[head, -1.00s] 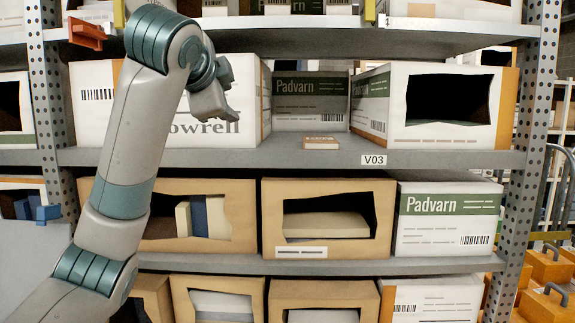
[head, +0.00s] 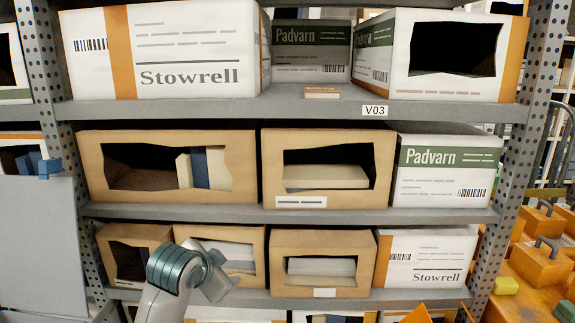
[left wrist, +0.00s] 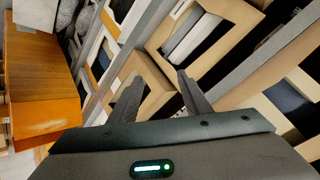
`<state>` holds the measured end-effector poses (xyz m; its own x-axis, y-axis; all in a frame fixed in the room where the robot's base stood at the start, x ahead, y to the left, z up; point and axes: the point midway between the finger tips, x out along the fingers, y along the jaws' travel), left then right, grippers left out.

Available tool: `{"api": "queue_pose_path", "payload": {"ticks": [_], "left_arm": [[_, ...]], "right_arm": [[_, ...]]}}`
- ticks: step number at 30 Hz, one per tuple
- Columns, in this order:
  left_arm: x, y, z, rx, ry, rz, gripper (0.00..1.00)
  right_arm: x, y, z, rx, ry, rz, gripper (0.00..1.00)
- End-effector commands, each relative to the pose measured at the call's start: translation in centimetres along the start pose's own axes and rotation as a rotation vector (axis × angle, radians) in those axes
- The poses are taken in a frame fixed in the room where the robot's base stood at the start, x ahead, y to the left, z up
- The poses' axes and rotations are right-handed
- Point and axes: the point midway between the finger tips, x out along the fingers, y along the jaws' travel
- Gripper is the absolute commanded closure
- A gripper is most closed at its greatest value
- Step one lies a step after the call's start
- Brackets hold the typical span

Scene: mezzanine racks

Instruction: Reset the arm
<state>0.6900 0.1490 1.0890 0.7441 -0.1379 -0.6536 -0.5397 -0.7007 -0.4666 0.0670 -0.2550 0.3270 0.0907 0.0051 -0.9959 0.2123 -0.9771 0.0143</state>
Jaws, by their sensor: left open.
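My left gripper (head: 219,283) is low in the head view, in front of the bottom row of boxes, at the end of my grey and teal left arm. In the left wrist view its two dark fingers (left wrist: 157,90) stand apart with nothing between them. Cardboard boxes with torn openings show beyond the fingers. I cannot tell how far the fingertips are from the boxes. My right gripper is in neither view.
A rack shelf labelled V03 (head: 290,111) bears a Stowrell box (head: 190,75), a small flat orange-and-white box (head: 322,92) and Padvarn boxes. More boxes fill the lower shelves. A perforated upright (head: 540,80) and orange cases (head: 540,262) stand at right.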

Motion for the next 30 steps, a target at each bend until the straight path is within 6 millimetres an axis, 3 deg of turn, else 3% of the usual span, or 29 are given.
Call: {"api": "queue_pose_path", "payload": {"ticks": [1,6,14,24,30], "left_arm": [[0.6,1.7,2.2,-0.028,-0.02,0.019,0.56],[1.6,6.7,8.6,-0.129,-0.081,0.062,0.56],[0.9,14.2,18.2,-0.278,-0.186,0.111,0.56],[-3.7,23.4,29.7,-0.46,-0.344,0.147,0.56],[-7.3,27.4,34.7,-0.544,-0.427,0.151,0.56]], "right_arm": [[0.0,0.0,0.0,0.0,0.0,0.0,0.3],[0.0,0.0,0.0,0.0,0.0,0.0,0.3],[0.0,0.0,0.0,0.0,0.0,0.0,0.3],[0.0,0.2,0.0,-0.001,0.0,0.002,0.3],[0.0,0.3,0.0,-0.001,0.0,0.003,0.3]]}}
